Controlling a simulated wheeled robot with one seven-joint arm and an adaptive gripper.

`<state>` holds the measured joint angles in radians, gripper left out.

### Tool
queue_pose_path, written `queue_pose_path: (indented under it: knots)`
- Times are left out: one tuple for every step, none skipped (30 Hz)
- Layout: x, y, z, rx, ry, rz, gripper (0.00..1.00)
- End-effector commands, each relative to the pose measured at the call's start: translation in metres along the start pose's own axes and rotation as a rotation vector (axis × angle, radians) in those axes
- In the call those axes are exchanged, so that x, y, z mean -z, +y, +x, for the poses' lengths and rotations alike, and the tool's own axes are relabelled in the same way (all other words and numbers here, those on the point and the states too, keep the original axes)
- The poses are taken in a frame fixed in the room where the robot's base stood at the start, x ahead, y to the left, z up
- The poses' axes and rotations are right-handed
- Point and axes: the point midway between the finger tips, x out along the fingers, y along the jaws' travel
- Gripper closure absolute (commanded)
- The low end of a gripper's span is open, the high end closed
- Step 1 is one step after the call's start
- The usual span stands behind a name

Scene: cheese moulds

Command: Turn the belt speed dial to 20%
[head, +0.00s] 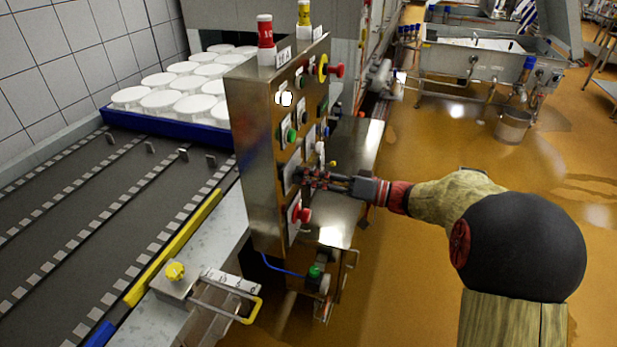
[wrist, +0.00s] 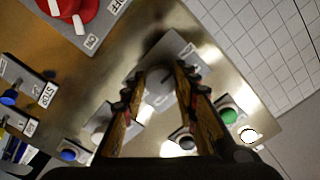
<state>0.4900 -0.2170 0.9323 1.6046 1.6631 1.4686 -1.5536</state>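The control panel (head: 258,150) is a steel box beside the conveyor, with its buttons and knobs on the right-hand face. My gripper (head: 302,178) reaches this face from the right at about mid-height, and its tips hide most of the plate there. In the wrist view, my gripper (wrist: 157,78) has its two fingers apart, one on each side of a round grey dial (wrist: 159,90) on a grey plate (wrist: 178,50). The fingertips are close to the dial; I cannot tell whether they touch it. The dial's scale and pointer are not readable.
A red rotary switch (wrist: 78,8) with ON and OFF marks, a green button (wrist: 228,115), a black button (wrist: 186,140) and a STOP plate (wrist: 45,92) surround the dial. White moulds (head: 160,102) stand left of the panel.

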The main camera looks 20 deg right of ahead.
Motion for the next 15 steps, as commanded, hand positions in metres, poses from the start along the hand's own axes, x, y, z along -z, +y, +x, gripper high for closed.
queue_pose_path:
  knots:
    - [-0.0005,0.0005,-0.0001,0.000,0.000,0.001,0.67]
    - [-0.0003,0.0004,-0.0001,0.000,0.000,0.001,0.66]
    - [-0.0001,0.0002,0.0000,0.000,0.001,0.001,0.63]
    - [0.0001,0.0001,0.0000,0.000,0.001,0.001,0.62]
    - [0.0002,0.0000,0.0000,0.000,0.001,0.001,0.60]
    - [0.0004,-0.0001,0.0000,0.000,0.001,0.000,0.58]
    - [0.0005,-0.0001,0.0000,0.000,0.001,0.000,0.56]
    - [0.0006,-0.0002,0.0000,0.001,0.001,0.000,0.54]
    - [0.0007,-0.0003,0.0000,0.001,0.001,0.000,0.54]
    - [0.0008,-0.0003,0.0000,0.001,0.002,0.000,0.54]
    - [0.0009,-0.0004,0.0000,0.001,0.002,0.000,0.54]
    - [0.0009,-0.0004,0.0000,0.001,0.002,0.000,0.54]
    - [0.0010,-0.0005,0.0000,0.001,0.002,0.000,0.54]
    - [0.0011,-0.0005,0.0000,0.001,0.002,0.000,0.54]
    - [0.0011,-0.0005,0.0000,0.001,0.002,0.000,0.54]
